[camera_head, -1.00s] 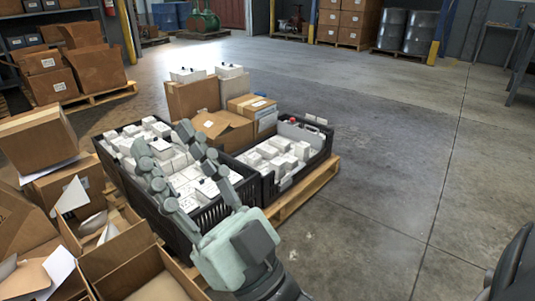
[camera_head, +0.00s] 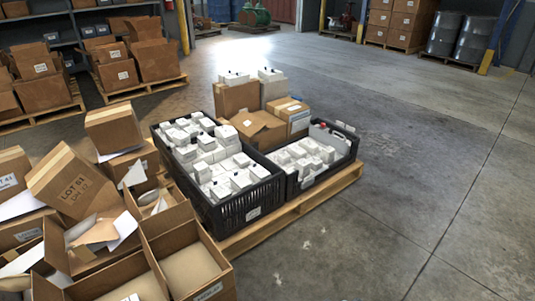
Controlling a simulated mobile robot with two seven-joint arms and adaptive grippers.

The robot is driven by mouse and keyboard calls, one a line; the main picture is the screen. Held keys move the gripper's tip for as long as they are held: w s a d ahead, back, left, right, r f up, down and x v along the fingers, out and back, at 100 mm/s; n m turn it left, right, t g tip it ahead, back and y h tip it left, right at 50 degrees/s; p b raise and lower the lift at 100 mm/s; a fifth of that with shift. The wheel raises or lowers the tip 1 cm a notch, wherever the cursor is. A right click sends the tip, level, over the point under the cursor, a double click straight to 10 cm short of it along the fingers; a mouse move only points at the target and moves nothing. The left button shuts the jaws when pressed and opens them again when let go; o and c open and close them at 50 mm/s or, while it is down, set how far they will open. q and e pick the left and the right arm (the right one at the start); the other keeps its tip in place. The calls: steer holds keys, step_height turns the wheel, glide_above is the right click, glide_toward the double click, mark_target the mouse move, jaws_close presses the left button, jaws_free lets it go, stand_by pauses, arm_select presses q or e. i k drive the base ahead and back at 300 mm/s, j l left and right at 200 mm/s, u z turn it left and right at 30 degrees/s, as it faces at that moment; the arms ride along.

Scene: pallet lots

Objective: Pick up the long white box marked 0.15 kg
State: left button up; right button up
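Many small white boxes fill a large black crate (camera_head: 228,212) on a wooden pallet (camera_head: 310,212) in the middle of the head view. More white boxes (camera_head: 300,158) lie in a shallower black crate (camera_head: 333,165) to its right, with a larger pale container along its back. Markings on the white boxes are too small to read, so I cannot tell which one is marked 0.15 kg. Neither of my grippers is in view.
Open cardboard cartons (camera_head: 184,262) crowd the lower left, one tilted carton (camera_head: 68,182) among them. Brown cartons (camera_head: 237,97) stand behind the crates, with white containers on top. Barrels (camera_head: 458,38) stand far right. The concrete floor (camera_head: 420,170) to the right is clear.

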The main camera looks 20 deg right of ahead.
mark_target(296, 152)
steer(key=i+l+z, duration=0.1)
steer(key=z, duration=0.25)
steer(key=i+l+z, duration=0.1)
steer(key=z, duration=0.2)
steer(key=i+l+z, duration=0.15)
steer(key=i+l, duration=0.2)
steer(key=i+l+z, duration=0.2)
steer(key=i, duration=0.25)
steer(key=i+l+z, duration=0.15)
steer(key=i+l, duration=0.15)
steer(key=i, duration=0.15)
